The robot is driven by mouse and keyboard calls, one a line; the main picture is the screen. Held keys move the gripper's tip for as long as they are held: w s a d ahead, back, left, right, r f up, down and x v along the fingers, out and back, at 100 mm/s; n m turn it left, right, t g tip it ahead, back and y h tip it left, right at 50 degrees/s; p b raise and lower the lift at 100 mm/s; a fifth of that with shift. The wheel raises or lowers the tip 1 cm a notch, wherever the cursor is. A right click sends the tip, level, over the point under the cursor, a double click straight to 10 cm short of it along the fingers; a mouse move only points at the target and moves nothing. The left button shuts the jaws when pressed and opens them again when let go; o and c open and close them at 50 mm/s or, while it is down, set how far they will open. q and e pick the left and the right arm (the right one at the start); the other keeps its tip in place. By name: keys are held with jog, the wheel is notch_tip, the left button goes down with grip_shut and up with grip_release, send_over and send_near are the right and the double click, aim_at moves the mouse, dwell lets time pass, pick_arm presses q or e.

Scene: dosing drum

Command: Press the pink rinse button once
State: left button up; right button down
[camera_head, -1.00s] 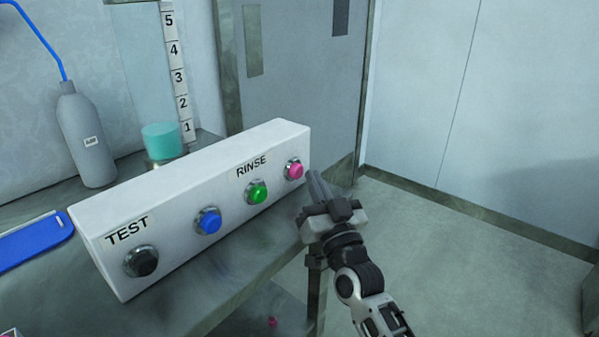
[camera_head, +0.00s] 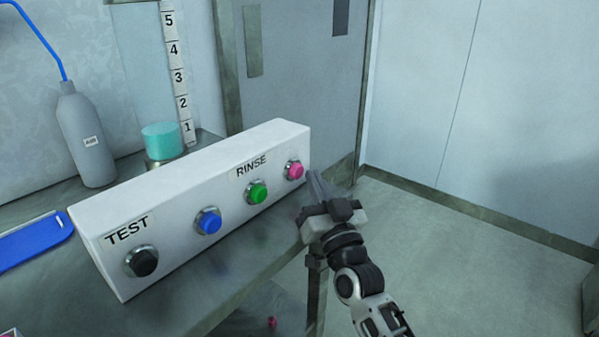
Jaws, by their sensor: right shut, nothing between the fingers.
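The pink button (camera_head: 295,170) sits in a metal ring at the right end of the front face of a white box (camera_head: 180,250). The word RINSE is on a label (camera_head: 251,166) above and between the green and pink buttons. My right gripper (camera_head: 313,176) is shut and empty, its fingertips just right of the pink button and close to it. I cannot tell whether they touch it. My left gripper is not in view.
On the same box are a green button (camera_head: 257,192), a blue button (camera_head: 208,221) and a black button (camera_head: 141,261) under TEST. A grey bottle (camera_head: 86,140), a turquoise cylinder (camera_head: 162,141) and a blue tray (camera_head: 35,243) stand around it. Open floor lies right.

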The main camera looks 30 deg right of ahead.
jog(key=shift+w+a, duration=0.1)
jog(key=shift+w, duration=0.05)
jog(key=shift+w+a, duration=0.1)
jog(key=shift+w, duration=0.15)
